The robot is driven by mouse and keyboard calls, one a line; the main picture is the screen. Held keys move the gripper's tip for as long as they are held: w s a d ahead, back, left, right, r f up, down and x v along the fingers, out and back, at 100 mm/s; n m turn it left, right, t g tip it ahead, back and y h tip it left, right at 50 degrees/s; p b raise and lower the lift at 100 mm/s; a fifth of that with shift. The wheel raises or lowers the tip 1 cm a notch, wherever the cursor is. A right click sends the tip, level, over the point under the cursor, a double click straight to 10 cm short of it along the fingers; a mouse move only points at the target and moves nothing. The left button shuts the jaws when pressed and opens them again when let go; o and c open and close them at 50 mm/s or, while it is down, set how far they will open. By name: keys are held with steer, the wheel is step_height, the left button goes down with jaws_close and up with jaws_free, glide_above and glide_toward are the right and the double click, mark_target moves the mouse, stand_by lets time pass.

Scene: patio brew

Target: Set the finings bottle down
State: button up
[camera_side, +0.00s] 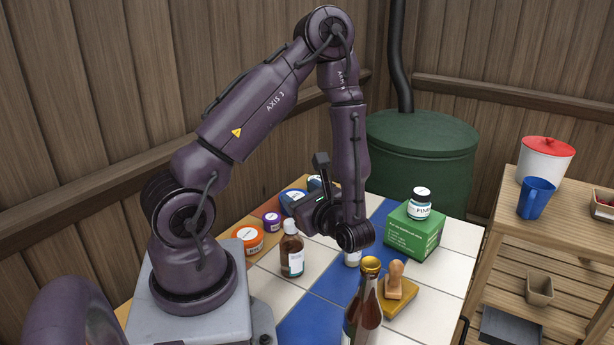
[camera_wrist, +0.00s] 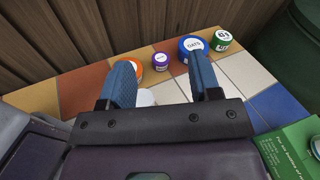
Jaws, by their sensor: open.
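The box also shows at the lower right of the wrist view (camera_wrist: 285,150). My gripper (camera_wrist: 160,68) is open, with its two blue fingers spread apart. In the side view it is left of the green box, apart from the finings bottle, and its fingertips are hard to make out.
A brown bottle (camera_side: 291,252), orange (camera_side: 249,239), purple (camera_side: 271,220) and blue (camera_side: 292,201) tubs stand on the tiled table. A gold-topped bottle (camera_side: 365,305) and wooden stamp (camera_side: 396,285) are in front. A green tank (camera_side: 421,150) stands behind. Tiles right of the box are clear.

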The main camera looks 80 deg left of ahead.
steer(key=w+d+r+n+t+h, duration=0.1)
steer(key=w+r+n+t+h, duration=0.15)
steer(key=w+t, duration=0.3)
steer(key=w+d+r+n+t+h, duration=0.1)
steer(key=w+n+t+h, duration=0.15)
steer(key=w+t, duration=0.35)
steer(key=w+d+r+n+t+h, duration=0.2)
steer(key=w+d+r+t+h, duration=0.35)
steer(key=d+r+h, duration=0.35)
steer(key=s+d+r+g+h, duration=0.2)
steer(key=s+d+r, duration=0.15)
steer(key=d, duration=0.35)
steer(key=s+r+n+g, duration=0.1)
steer(key=s+n+g, duration=0.3)
steer(key=s, duration=1)
steer(key=shift+a+r+n, duration=0.25)
steer(key=shift+a+n, duration=0.15)
